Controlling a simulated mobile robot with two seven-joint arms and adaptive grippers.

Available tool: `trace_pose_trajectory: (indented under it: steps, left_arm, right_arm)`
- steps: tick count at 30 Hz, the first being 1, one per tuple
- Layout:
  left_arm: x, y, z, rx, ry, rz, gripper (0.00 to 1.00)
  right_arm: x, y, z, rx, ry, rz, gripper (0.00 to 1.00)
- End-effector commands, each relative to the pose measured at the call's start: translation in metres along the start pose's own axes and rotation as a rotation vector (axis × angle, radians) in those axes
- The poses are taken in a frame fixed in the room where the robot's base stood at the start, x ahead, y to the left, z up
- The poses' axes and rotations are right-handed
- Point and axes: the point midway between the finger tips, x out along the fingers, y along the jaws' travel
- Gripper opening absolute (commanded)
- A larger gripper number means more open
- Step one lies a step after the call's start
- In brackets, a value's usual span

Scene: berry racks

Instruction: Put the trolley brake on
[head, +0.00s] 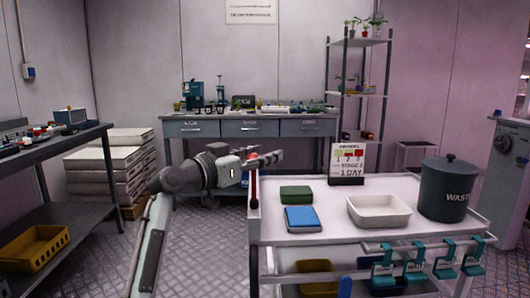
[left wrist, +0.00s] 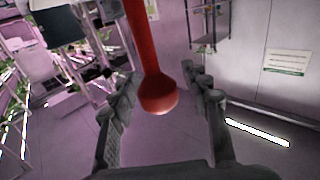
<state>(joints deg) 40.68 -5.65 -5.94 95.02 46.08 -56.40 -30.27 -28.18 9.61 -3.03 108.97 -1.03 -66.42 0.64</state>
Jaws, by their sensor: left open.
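The trolley (head: 330,220) is a white-topped cart at the right front of the head view. A red brake lever (head: 254,190) stands upright at its left edge. In the left wrist view the red lever (left wrist: 158,92) ends in a rounded knob and lies between the two fingers, with space visible on both sides. My left gripper (head: 268,160) is open at the upper part of the lever; it also shows in the left wrist view (left wrist: 162,78). The fingers hide part of the lever in the head view. My right gripper is not in view.
The trolley top carries a green pad (head: 296,194), a blue-topped scale (head: 302,217), a white tray (head: 379,211), a sign (head: 347,164) and a waste bin (head: 447,190). Teal tools (head: 414,262) hang on its front. A dark workbench (head: 60,185) stands left; floor between is clear.

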Motion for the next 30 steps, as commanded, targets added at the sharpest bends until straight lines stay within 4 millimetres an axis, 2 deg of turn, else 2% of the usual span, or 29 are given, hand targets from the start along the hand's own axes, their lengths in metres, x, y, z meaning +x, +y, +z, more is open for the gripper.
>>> trace_pose_trajectory:
  steps: [3,11,23,30]
  left_arm:
    - [0.0082,0.0004,0.0002,0.0,-0.001,0.001,0.47]
    - [0.0098,0.0001,0.0006,0.001,-0.001,-0.001,0.47]
    - [0.0095,0.0001,0.0009,0.001,-0.002,0.0,0.0]
    - [0.0095,0.0001,0.0011,0.001,-0.002,0.0,0.0]
  right_arm:
    - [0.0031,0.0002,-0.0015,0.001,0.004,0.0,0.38]
    - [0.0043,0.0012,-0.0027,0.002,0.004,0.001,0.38]
    - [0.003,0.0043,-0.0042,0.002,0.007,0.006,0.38]
    - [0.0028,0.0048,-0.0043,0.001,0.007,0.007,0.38]
